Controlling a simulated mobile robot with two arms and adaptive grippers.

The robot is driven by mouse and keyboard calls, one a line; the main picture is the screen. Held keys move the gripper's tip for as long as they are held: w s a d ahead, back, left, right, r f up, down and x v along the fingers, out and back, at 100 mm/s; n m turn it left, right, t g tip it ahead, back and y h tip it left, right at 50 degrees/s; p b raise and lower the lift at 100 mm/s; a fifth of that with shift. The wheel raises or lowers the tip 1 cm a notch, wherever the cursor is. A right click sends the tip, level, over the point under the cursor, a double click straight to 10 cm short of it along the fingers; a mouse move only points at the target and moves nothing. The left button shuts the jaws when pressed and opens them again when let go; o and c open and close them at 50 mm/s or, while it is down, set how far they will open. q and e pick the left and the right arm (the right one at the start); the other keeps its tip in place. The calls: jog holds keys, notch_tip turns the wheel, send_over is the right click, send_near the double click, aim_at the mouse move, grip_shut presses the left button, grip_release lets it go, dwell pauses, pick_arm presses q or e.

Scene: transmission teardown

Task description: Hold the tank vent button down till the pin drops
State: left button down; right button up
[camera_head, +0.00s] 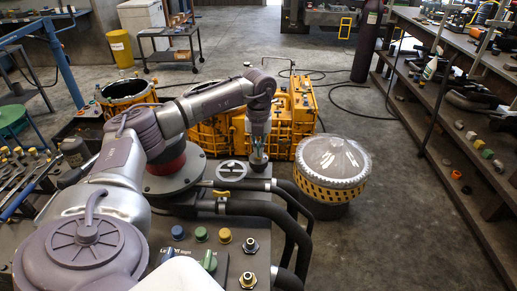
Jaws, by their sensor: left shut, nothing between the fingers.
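My left arm reaches in from the left, and its gripper (258,157) points down, shut and empty, over the far end of the grey machine top (178,222). The fingertips are at or just above a small round grey fitting (259,167); I cannot tell whether they touch it. I cannot make out a button marked tank vent, nor a pin; either may be hidden under the gripper. Blue (177,232), green (201,233) and yellow (225,235) round knobs sit on the near panel. My right gripper is out of view.
A grey handwheel (231,171) is just left of the gripper. Thick black hoses (250,208) run over the machine's right side. A yellow-black drum with a clear cover (333,165) stands right, yellow machinery (301,110) behind. Shelves (455,130) line the right; open floor lies between.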

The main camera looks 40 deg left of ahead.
pick_arm(q)
jog(key=shift+s+f, duration=0.1)
jog(key=shift+f, duration=0.1)
dwell(0.3)
jog(key=shift+r, duration=0.15)
notch_tip(320, 180, up, 7)
jog(key=p, duration=0.6)
dwell(0.4)
